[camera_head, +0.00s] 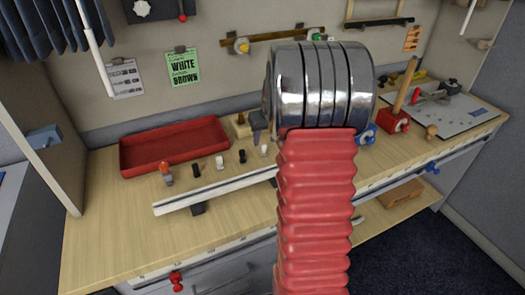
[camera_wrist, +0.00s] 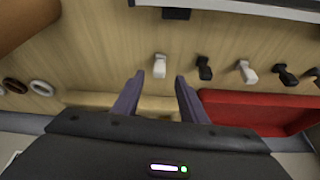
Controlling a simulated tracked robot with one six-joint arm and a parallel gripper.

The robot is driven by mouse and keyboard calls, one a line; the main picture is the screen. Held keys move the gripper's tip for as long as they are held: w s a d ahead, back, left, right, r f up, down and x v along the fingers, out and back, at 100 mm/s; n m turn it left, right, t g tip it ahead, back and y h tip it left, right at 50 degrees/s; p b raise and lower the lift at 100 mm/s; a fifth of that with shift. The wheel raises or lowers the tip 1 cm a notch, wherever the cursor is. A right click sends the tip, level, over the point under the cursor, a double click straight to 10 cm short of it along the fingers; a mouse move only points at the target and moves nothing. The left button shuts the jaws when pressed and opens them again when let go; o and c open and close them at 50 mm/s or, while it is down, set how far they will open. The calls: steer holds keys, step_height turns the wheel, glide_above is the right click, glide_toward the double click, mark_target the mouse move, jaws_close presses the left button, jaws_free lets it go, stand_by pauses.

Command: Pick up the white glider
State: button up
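Two small white gliders stand on the wooden table. One white glider (camera_head: 264,150) is nearest my arm; it also shows in the wrist view (camera_wrist: 159,66), just beyond the fingertips and in line with the gap between them. The other white glider (camera_head: 219,161) also shows in the wrist view (camera_wrist: 246,72), between two black gliders. My gripper (camera_wrist: 158,84) is open, with its two purple-grey fingers apart and nothing between them. In the head view, my arm hides most of the gripper.
Black gliders (camera_head: 242,156) (camera_head: 195,168) alternate with the white ones. A white rail (camera_head: 215,190) lies along the front and a red tray (camera_head: 150,149) behind. A red block with a wooden handle (camera_head: 394,121) stands right. The table's left front (camera_head: 110,235) is clear.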

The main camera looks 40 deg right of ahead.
mark_target(264, 144)
steer(key=shift+x, duration=2.6)
steer(key=shift+c, duration=0.4)
jaws_close()
